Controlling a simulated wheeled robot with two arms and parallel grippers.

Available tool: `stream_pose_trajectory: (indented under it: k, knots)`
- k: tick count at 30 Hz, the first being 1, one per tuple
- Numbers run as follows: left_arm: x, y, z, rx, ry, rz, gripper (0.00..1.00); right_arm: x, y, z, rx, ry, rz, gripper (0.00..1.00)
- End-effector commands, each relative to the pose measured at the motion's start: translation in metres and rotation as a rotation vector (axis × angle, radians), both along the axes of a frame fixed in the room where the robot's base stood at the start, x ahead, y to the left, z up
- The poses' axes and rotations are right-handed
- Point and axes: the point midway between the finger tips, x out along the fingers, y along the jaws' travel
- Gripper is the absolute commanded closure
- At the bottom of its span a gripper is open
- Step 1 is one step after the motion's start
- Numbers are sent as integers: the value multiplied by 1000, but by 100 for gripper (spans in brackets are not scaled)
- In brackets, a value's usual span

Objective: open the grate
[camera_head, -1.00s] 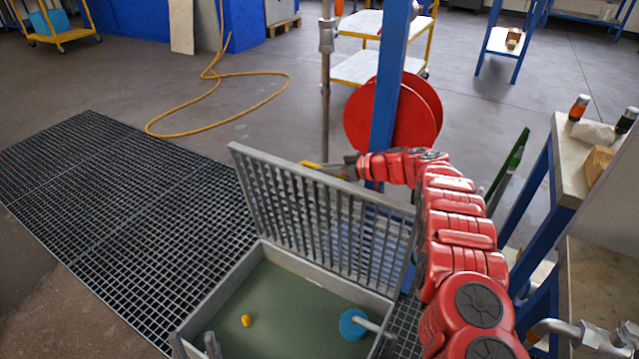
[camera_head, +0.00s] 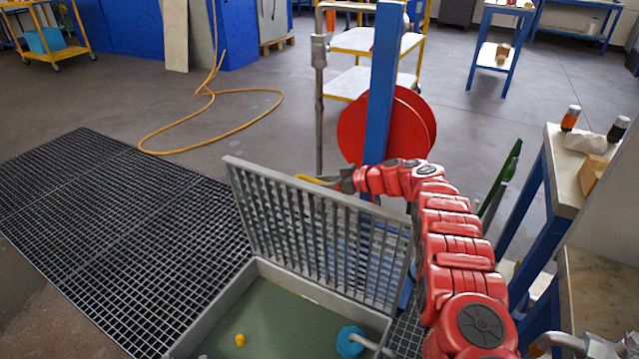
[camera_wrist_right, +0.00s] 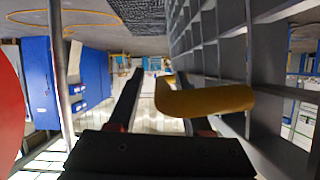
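The grey slatted grate (camera_head: 315,225) stands raised, nearly upright, on the rim of a grey box (camera_head: 235,294) with a green floor in the head view. A yellow handle (camera_head: 316,179) shows by its top edge. My right gripper (camera_head: 340,180) is beside that handle, behind the grate's top edge. In the right wrist view the gripper (camera_wrist_right: 160,95) has its fingers apart. The yellow handle (camera_wrist_right: 205,99) crosses in front of the right finger, and the grate's slats (camera_wrist_right: 232,70) fill the right side. Whether they touch is unclear. My left gripper is out of view.
A blue post (camera_head: 380,90) and a red reel (camera_head: 415,125) stand close behind my right arm. A small yellow knob (camera_head: 240,340) and a blue round part (camera_head: 350,341) are in the box. Floor grating (camera_head: 110,220) lies to the left, with a yellow hose (camera_head: 215,136) beyond.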

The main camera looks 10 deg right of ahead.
Motion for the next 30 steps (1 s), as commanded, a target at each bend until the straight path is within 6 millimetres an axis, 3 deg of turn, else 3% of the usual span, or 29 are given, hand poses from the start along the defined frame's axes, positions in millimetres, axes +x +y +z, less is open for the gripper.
stream_pose_trajectory:
  k: [7, 14, 20, 26, 30]
  knots:
    - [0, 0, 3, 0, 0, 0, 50, -1, -1, 3, 1, 0, 1, 50]
    - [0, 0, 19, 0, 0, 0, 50, -11, -18, 15, 3, 3, -1, 50]
    - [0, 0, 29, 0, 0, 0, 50, -31, -46, 28, 5, 2, -3, 50]
    - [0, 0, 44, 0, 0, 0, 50, -58, -88, 50, 3, -2, -4, 50]
    - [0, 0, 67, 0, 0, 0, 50, -75, -110, 64, 3, 1, -1, 50]
